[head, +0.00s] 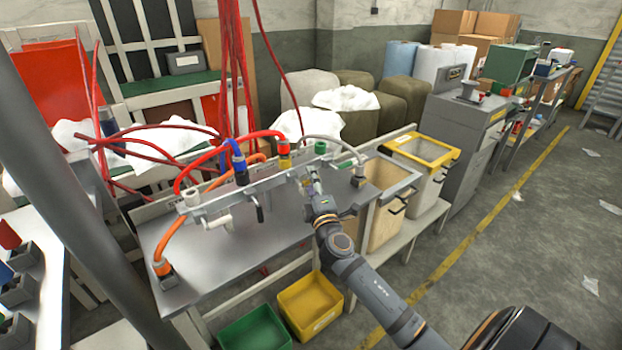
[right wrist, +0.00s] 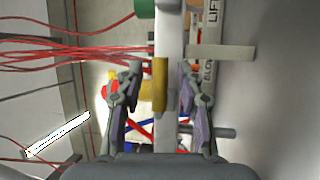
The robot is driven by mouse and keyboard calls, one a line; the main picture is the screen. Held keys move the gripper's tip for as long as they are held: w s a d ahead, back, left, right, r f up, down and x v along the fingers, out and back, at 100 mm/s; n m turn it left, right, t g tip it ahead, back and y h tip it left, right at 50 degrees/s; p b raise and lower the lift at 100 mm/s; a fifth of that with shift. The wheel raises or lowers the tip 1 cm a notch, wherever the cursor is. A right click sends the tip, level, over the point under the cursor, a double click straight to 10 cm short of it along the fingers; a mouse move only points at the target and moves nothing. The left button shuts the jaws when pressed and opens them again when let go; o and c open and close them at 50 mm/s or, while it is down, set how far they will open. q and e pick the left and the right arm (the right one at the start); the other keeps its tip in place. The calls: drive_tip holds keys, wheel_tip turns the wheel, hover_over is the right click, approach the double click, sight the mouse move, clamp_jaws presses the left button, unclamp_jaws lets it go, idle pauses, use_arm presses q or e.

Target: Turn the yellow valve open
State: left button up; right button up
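The yellow valve handle (right wrist: 160,85) shows in the right wrist view as a narrow upright bar in front of a pale metal bar. My right gripper (right wrist: 158,92) is open, with one finger on each side of the handle and a visible gap to each. In the head view my right gripper (head: 312,182) is at the right part of the metal manifold rail (head: 222,202), above the grey bench. It hides the valve handle there. My left gripper is not in view.
Red, blue and orange hoses arch over the rail, and red cables hang at its left. A green fitting (head: 320,147) and a grey hose are close beyond my right gripper. Yellow (head: 311,304) and green (head: 255,330) bins stand low in front. Open floor lies right.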

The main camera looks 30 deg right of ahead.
drive_tip(key=shift+w, duration=0.1)
clamp_jaws()
idle(0.4)
drive_tip(key=m+p, duration=0.1)
drive_tip(key=m+g+p, duration=0.1)
drive_tip(key=shift+f+m, duration=0.2)
drive_tip(key=shift+m, duration=0.1)
drive_tip(key=m+p, duration=0.1)
drive_tip(key=m+g+p, duration=0.1)
drive_tip(key=f+m+p, duration=0.1)
drive_tip(key=shift+a+g, duration=0.25)
drive_tip(key=shift+g, duration=0.05)
drive_tip(key=m+g+y+p, duration=0.1)
drive_tip(key=m+p, duration=0.1)
drive_tip(key=p, duration=0.1)
drive_tip(key=a+f+m+y+p, duration=0.1)
drive_tip(key=m+p, duration=0.2)
drive_tip(key=p, duration=0.1)
drive_tip(key=a+m+g+y+p, duration=0.1)
drive_tip(key=m+p, duration=0.1)
drive_tip(key=p, duration=0.2)
drive_tip(key=shift+f+m+g+y, duration=0.25)
drive_tip(key=shift+m+g+y, duration=0.05)
drive_tip(key=shift+s+a+f+m+y+p, duration=0.15)
drive_tip(key=shift+a+m+y+p, duration=0.2)
drive_tip(key=shift+p, duration=0.3)
drive_tip(key=shift+s+f+m+y+p, duration=0.1)
drive_tip(key=shift+m+y+p, duration=0.05)
drive_tip(key=shift+m+p, duration=0.4)
